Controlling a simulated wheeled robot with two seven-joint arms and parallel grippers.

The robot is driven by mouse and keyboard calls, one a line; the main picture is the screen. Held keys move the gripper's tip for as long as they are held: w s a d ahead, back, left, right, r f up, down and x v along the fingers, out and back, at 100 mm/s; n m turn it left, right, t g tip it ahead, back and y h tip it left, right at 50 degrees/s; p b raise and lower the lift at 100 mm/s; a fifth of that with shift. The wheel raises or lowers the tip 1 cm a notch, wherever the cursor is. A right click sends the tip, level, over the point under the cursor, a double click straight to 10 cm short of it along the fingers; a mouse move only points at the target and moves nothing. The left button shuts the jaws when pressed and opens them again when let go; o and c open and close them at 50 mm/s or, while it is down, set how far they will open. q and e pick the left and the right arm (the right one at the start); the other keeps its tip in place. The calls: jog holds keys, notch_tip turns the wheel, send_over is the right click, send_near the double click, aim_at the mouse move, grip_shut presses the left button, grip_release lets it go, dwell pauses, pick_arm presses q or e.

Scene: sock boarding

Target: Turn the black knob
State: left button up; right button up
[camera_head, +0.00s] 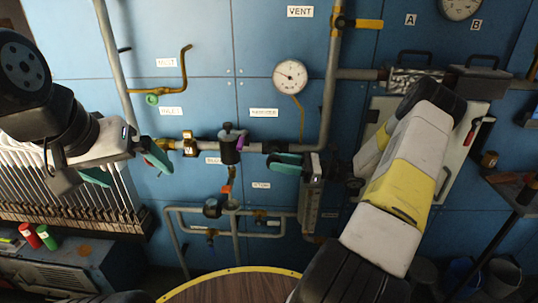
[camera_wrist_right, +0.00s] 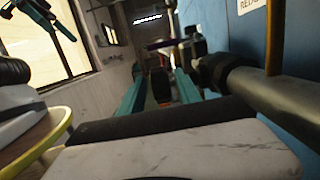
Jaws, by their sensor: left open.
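A black knob-like valve (camera_head: 230,150) with a small round top and a purple lever (camera_head: 240,140) stands on the horizontal wall pipe in the head view. My right gripper (camera_head: 288,163) is to its right, in front of the pipe, with teal fingers pointing left and a gap between them and the valve. In the right wrist view its fingers (camera_wrist_right: 158,92) are apart, with a dark and reddish shape beyond them that I cannot identify. My left gripper (camera_head: 140,178) is open and empty, left of the valve, in front of the radiator and wall.
A yellow valve (camera_head: 190,144) sits on the same pipe to the left. A white gauge (camera_head: 290,76) hangs above. Lower pipes (camera_head: 237,250) run below the valve. A round table with a yellow rim (camera_head: 232,269) is at the bottom; a radiator (camera_head: 60,190) stands left.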

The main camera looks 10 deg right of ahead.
jog(key=v, duration=0.7)
jog(key=shift+d, duration=0.35)
jog(key=shift+s+f, duration=0.1)
